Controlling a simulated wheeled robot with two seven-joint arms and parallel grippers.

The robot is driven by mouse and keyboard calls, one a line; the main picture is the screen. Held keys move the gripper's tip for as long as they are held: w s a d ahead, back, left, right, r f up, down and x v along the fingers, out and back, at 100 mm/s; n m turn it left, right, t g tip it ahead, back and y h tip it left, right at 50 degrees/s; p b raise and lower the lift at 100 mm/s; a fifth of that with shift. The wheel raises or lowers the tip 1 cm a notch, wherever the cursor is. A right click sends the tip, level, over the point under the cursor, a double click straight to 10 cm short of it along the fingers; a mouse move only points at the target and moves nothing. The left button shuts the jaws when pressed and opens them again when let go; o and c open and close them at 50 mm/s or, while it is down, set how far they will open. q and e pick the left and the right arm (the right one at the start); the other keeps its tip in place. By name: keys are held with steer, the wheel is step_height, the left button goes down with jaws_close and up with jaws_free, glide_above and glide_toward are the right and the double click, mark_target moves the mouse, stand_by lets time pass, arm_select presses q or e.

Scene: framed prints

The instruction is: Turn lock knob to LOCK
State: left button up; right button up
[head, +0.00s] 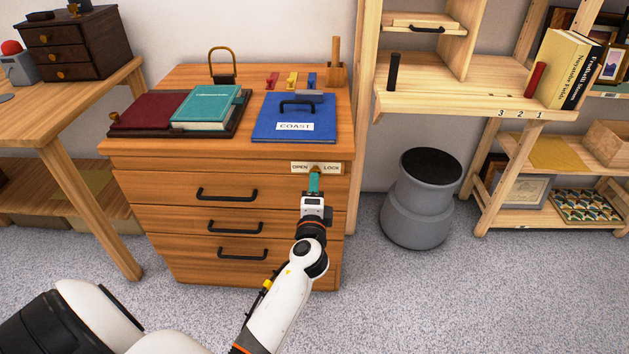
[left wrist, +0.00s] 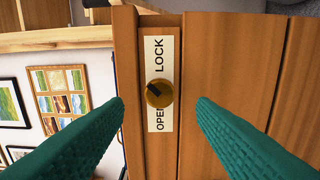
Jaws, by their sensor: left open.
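The lock knob (left wrist: 159,93) is a small round brass knob on a pale label plate (left wrist: 160,55) marked LOCK and OPEN. In the left wrist view LOCK is at the top and OPEN at the bottom. A dark mark on the knob points up and left, straight at neither word. In the head view the plate (head: 299,167) is on the cabinet's upper right front, OPEN left and LOCK right. My left gripper (head: 314,184) is open in front of it. Its teal fingers (left wrist: 160,101) lie either side of the knob, with gaps. My right gripper is not in view.
The wooden cabinet (head: 170,205) has several drawers with black handles. On its top are a blue case (head: 262,125), teal book (head: 206,107) and padlock (head: 223,78). A grey stool (head: 418,205) stands to the right; open carpet is in front.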

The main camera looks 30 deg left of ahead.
arm_select(q)
steer(key=v, duration=0.7)
steer(key=shift+s+d, duration=0.2)
steer(key=shift+s, duration=0.1)
